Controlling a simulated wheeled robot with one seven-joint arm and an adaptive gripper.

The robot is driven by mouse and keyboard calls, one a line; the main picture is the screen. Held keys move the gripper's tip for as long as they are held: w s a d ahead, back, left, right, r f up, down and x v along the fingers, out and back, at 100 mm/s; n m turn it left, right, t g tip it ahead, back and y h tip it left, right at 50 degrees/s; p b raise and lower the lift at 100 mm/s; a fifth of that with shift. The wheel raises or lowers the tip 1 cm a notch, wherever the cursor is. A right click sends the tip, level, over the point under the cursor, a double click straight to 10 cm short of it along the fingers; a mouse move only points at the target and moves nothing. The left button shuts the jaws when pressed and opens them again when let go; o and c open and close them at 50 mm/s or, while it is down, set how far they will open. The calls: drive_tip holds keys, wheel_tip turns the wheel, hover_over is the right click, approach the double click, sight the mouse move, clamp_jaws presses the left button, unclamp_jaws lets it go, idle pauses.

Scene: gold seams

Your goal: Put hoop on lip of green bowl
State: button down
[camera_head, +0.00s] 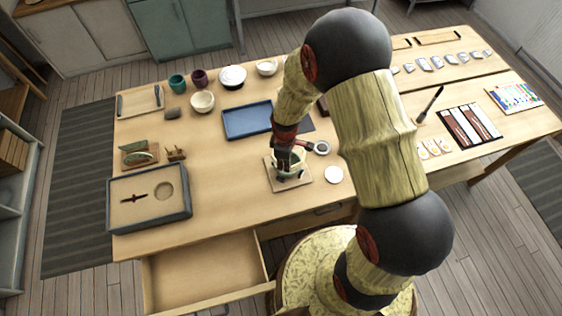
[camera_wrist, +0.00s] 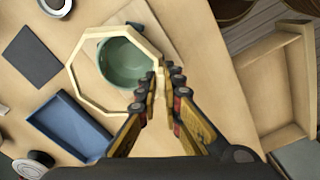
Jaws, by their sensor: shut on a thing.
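The hoop (camera_wrist: 77,88) is a pale cream, many-sided ring in the wrist view. My gripper (camera_wrist: 162,82) is shut on its right side. The green bowl (camera_wrist: 124,63) shows through the hoop, right of its centre, and the hoop looks wider than the bowl. I cannot tell whether the hoop touches the bowl's lip or is held above it. In the head view my gripper (camera_head: 288,158) is over the bowl, which stands on a square board (camera_head: 290,187) near the table's front edge. My gripper and arm partly hide the bowl and hoop there.
A blue tray (camera_head: 248,120) lies behind the bowl. A round ring-shaped item (camera_head: 322,147) and a white disc (camera_head: 334,175) are to its right. A grey-rimmed tray (camera_head: 130,216) is at the left, and an open drawer (camera_head: 205,274) juts out in front. The tabletop between them is clear.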

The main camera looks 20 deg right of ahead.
drive_tip(key=shift+w+a+f+b, duration=0.15)
drive_tip(key=shift+f+b, duration=0.2)
drive_tip(key=shift+f, duration=0.3)
drive_tip(key=shift+f+b, duration=0.95)
drive_tip(key=shift+f, duration=0.5)
drive_tip(key=shift+f+b, duration=0.9)
drive_tip(key=shift+f, duration=0.25)
idle(1.2)
drive_tip(key=c, duration=1.9)
unclamp_jaws()
drive_tip(key=shift+o, duration=1.1)
drive_tip(key=shift+o, duration=1.4)
drive_tip(key=shift+r, duration=0.1)
drive_tip(key=shift+r+p, duration=2)
drive_tip(key=shift+r, duration=0.95)
